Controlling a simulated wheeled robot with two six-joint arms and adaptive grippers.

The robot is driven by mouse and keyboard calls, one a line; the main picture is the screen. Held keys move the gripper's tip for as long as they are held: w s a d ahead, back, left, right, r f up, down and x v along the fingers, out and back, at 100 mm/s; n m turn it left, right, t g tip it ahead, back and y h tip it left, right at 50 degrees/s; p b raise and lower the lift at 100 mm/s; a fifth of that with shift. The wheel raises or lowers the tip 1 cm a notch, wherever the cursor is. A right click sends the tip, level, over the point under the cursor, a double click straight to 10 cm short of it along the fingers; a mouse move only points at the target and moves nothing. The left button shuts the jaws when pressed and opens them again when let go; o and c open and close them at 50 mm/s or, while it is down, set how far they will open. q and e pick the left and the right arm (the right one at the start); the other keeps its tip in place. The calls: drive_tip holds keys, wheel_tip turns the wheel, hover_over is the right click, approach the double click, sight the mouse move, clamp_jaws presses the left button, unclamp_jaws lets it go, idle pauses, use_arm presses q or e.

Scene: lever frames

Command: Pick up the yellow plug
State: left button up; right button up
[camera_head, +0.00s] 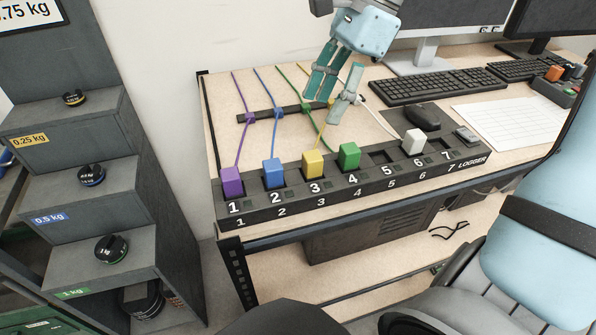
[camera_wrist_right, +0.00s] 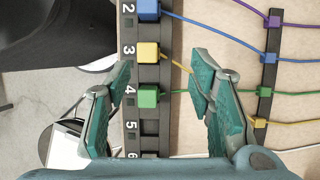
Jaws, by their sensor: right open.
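The yellow plug (camera_head: 313,163) stands in slot 3 of the dark numbered strip (camera_head: 350,185), between the blue plug (camera_head: 273,172) and the green plug (camera_head: 349,156). A yellow cable runs back from it. My right gripper (camera_head: 321,110) is open and empty, above the desk behind the strip. In the right wrist view the yellow plug (camera_wrist_right: 148,52) and the green plug (camera_wrist_right: 148,97) show beyond and between the two open fingers (camera_wrist_right: 161,72). Neither finger appears to touch a plug. My left gripper is not in view.
A purple plug (camera_head: 232,182) is in slot 1 and a white plug (camera_head: 413,142) in slot 6. Cables pass through a dark cable bar (camera_head: 288,110) behind the strip. A stepped weight rack (camera_head: 85,190) stands left.

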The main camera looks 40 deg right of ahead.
drive_tip(key=b, duration=0.1)
hover_over(313, 155)
drive_tip(key=s+d, duration=0.1)
drive_tip(key=d, duration=0.1)
wheel_tip(313, 155, down, 5)
drive_tip(key=shift+a+r, duration=0.15)
drive_tip(key=b+x, duration=0.1)
drive_tip(key=x, duration=0.1)
drive_tip(key=b+x, duration=0.1)
drive_tip(key=x, duration=0.2)
drive_tip(key=shift+w, duration=0.25)
drive_tip(key=shift+f, duration=0.4)
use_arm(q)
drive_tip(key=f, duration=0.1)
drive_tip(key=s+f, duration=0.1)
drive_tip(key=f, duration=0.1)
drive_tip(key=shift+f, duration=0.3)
use_arm(e)
drive_tip(key=shift+s, duration=0.15)
drive_tip(key=shift+r, duration=0.1)
drive_tip(key=shift+c, duration=0.8)
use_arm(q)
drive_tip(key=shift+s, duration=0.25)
use_arm(e)
clamp_jaws()
